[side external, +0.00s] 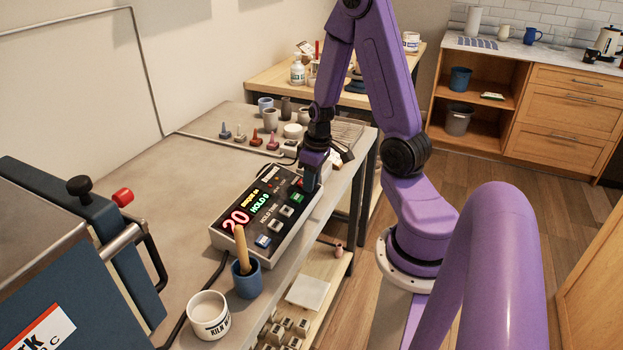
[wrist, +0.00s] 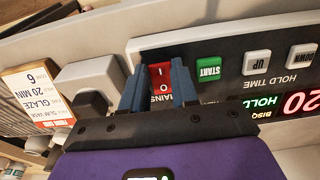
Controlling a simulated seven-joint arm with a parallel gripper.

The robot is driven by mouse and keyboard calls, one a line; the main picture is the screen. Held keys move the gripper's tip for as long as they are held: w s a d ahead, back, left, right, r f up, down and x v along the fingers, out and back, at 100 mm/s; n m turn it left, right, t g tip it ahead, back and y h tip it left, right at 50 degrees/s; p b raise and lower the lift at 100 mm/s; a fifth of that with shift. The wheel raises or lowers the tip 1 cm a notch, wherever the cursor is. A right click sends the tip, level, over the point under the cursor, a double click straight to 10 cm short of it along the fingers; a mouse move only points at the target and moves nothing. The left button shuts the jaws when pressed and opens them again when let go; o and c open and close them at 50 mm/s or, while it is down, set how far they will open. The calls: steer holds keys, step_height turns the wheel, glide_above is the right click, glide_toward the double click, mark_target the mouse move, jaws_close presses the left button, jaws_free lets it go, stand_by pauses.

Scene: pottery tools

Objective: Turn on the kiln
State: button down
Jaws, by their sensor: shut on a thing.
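The kiln controller (side external: 225,240) is a grey box with a dark sloped panel on the table. Its display (side external: 237,219) is lit, with a red 20 and green HOLD text. The red mains switch (wrist: 160,76), marked I and O, is on the panel beside the green START button (wrist: 208,70). My gripper (side external: 311,182) is low at the panel's far right end. In the wrist view, its blue fingers (wrist: 159,88) are on either side of the red switch and shut on it. The blue kiln (side external: 85,240) is at the left edge, partly out of frame.
A blue cup (side external: 246,281) with a wooden-handled tool and a white mug (side external: 209,314) stand near the controller. A white socket box (wrist: 92,77) with a black plug (wrist: 90,103) and a glaze card (wrist: 38,95) lie beside the panel.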

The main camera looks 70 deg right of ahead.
steer(key=c, duration=0.9)
jaws_free()
steer(key=shift+o, duration=0.2)
steer(key=shift+r, duration=0.1)
step_height(320, 180, up, 17)
steer(key=s, duration=0.2)
steer(key=shift+a, duration=0.1)
steer(key=s+a+f+n, duration=0.15)
steer(key=a+n, duration=0.45)
steer(key=a, duration=0.9)
steer(key=s+a+f+n+g, duration=0.1)
steer(key=s+a+f+n, duration=0.1)
steer(key=s+a+n, duration=0.4)
steer(key=s+a, duration=0.3)
steer(key=s, duration=0.1)
steer(key=shift+s+a+n, duration=0.2)
steer(key=shift+s+n, duration=0.1)
steer(key=shift+s, duration=0.1)
